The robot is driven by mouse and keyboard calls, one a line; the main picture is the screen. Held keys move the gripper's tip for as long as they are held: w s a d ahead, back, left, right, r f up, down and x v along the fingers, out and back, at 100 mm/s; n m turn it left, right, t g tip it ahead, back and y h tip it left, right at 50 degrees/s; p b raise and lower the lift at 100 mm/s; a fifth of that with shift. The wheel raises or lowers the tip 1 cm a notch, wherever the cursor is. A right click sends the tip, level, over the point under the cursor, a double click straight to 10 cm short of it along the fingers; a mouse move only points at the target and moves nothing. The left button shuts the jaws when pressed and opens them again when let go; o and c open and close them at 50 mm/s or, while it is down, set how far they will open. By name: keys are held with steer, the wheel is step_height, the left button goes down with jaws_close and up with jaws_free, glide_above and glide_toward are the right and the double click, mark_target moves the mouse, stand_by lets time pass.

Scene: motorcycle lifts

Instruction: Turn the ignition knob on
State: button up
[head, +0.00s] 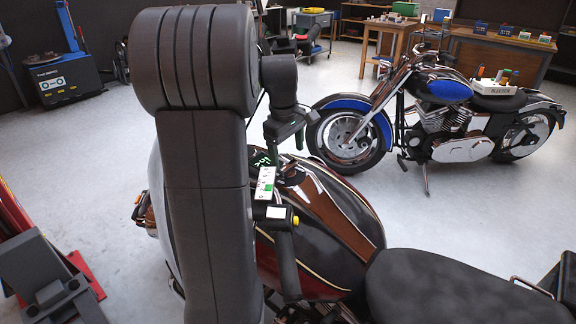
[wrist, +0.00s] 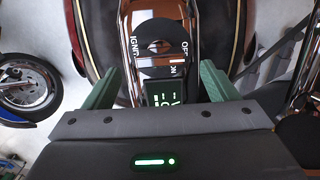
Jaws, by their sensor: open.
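The ignition switch has a dark round plate lettered OFF, ON and IGNI, set on the chrome and brown tank console. Its small knob (wrist: 156,46) sits at the centre in the wrist view; its exact pointing cannot be told. My gripper (wrist: 158,70) is open, with one green finger on each side of the console. The fingers appear apart from the knob, with nothing between them but the view of the console. In the head view my gripper (head: 263,158) is over the near motorcycle's tank (head: 335,215), and the knob cannot be made out there.
A dark seat (head: 450,285) lies behind the tank. A blue motorcycle (head: 445,110) stands at the back right, with clear floor between. Wooden workbenches (head: 495,50) stand farther back.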

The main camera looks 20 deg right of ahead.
mark_target(289, 165)
steer(key=shift+w+d+f, duration=0.1)
steer(key=shift+f, duration=1.05)
steer(key=shift+d+f, duration=0.1)
steer(key=shift+f, duration=1)
steer(key=shift+c, duration=0.2)
steer(key=c, duration=1)
